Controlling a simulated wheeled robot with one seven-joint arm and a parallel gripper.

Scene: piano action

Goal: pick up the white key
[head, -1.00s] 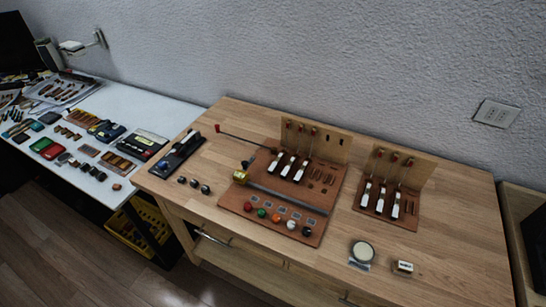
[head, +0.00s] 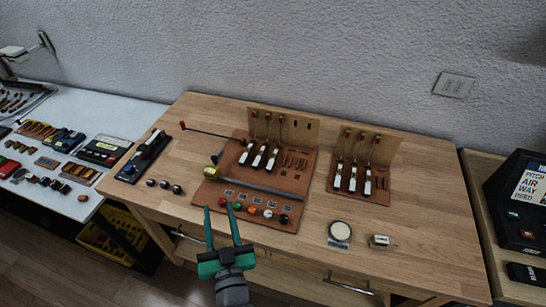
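Several white keys show. Three white keys (head: 259,155) stand in a row on the left brown board (head: 222,178), in front of an upright wooden panel. Three more white keys (head: 352,178) stand in a row on the smaller right board (head: 383,196). I cannot tell which one the task means. My gripper (head: 221,208) has two green fingers, apart and with nothing between them. It shows at the bottom, over the front edge of the table, nearer to me than both boards.
Coloured balls (head: 252,210) line the left board's front, behind the fingertips. A metal bar (head: 262,188) crosses that board. A round white-topped disc (head: 340,231) and a small box (head: 379,241) lie at the front right. Bare wood (head: 425,220) lies right of the boards.

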